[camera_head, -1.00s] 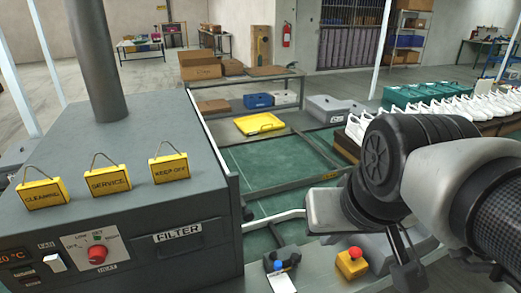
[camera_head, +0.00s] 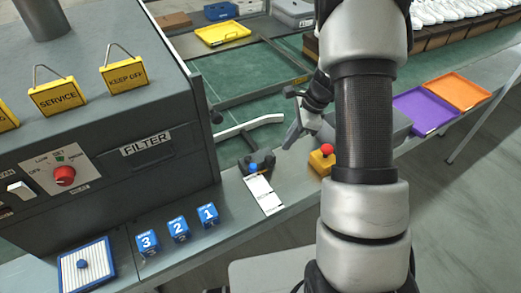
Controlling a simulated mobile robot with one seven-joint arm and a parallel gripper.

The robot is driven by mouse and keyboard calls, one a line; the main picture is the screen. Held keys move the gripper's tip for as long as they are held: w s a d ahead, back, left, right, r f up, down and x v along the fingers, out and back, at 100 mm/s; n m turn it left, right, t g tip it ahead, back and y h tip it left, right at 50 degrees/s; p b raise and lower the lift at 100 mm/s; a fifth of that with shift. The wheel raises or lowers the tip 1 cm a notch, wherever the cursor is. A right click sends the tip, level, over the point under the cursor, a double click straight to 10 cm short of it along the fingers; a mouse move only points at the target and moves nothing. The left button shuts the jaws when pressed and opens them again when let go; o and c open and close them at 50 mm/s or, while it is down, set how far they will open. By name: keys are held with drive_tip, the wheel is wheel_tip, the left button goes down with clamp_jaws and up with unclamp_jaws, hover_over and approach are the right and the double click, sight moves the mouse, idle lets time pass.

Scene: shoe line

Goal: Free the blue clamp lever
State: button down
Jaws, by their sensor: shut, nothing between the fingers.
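The blue clamp lever shows as a small blue knob (camera_head: 253,168) on a dark clamp (camera_head: 264,161) at the edge of the grey bench. A white card with dark print (camera_head: 263,195) lies at the clamp, in front of the knob. My gripper (camera_head: 289,143) is to the right of the clamp and a little behind it, apart from the blue knob. It is shut and empty. My forearm hides part of the bench to its right.
A yellow box with a red button (camera_head: 322,160) stands right of the clamp, close to my arm. Blue numbered blocks (camera_head: 179,228) stand front left. The grey FILTER machine (camera_head: 150,165) rises at left. A bent light bar (camera_head: 250,127) lies behind the clamp.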

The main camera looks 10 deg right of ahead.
drive_tip(key=shift+d+f, duration=0.1)
drive_tip(key=shift+f, duration=0.3)
drive_tip(key=w+a+f, duration=0.1)
drive_tip(key=a+f, duration=0.6)
drive_tip(key=f, duration=0.2)
drive_tip(key=shift+w+a+f+p, duration=0.25)
drive_tip(key=shift+f+p, duration=0.05)
drive_tip(key=shift+p, duration=0.05)
drive_tip(key=shift+s, duration=0.1)
